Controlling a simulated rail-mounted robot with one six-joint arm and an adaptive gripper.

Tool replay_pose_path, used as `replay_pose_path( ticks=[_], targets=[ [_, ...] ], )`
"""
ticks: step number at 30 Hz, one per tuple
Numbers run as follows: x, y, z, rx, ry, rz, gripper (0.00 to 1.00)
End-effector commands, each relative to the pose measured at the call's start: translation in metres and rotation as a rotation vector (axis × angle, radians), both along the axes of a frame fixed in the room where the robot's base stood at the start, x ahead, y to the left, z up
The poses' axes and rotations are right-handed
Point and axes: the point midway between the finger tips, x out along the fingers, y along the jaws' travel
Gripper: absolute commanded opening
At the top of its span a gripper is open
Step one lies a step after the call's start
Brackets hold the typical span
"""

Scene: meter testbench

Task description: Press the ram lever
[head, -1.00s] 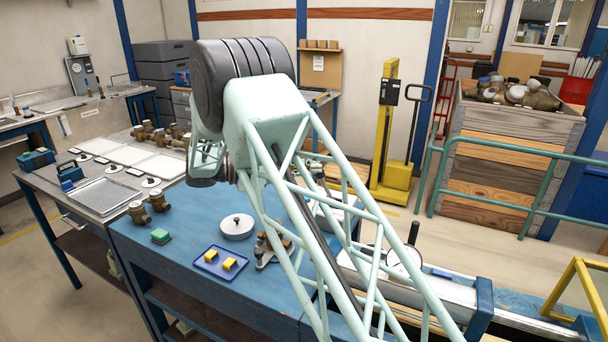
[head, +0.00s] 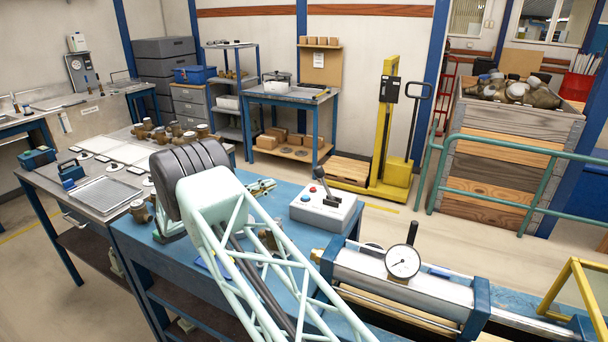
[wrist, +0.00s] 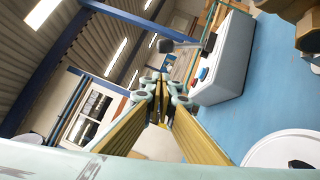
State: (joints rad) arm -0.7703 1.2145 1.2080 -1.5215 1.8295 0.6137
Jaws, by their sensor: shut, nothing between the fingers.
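The ram lever (head: 322,182) is a thin rod with a black knob. It rises from the top of a light grey control box (head: 325,212) on the blue bench and leans to the left. In the wrist view the lever (wrist: 182,46) and the box (wrist: 226,62) lie above and right of the fingertips. My gripper (head: 270,186) is left of the box in the head view, apart from the lever. In the wrist view my gripper (wrist: 162,92) has its fingertips together and holds nothing.
Red and blue buttons (wrist: 199,79) sit on the box near the lever. A round white-lidded item (wrist: 285,150) is at the lower right of the wrist view. A ram cylinder (head: 385,278) with a dial gauge (head: 403,261) lies right of the box.

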Motion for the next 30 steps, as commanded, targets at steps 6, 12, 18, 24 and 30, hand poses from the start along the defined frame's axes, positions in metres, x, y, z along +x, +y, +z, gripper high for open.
replay_pose_path(
  ticks=[6,12,18,24,30],
  targets=[
    [0.000,0.001,-0.001,-0.001,-0.002,0.002,0.00],
    [0.000,0.001,-0.001,-0.001,-0.002,0.002,0.00],
    [0.003,-0.004,0.000,-0.001,-0.002,0.002,0.00],
    [0.012,-0.018,0.003,-0.001,-0.002,0.001,0.00],
    [0.024,-0.038,0.006,-0.002,-0.001,-0.001,0.00]
  ],
)
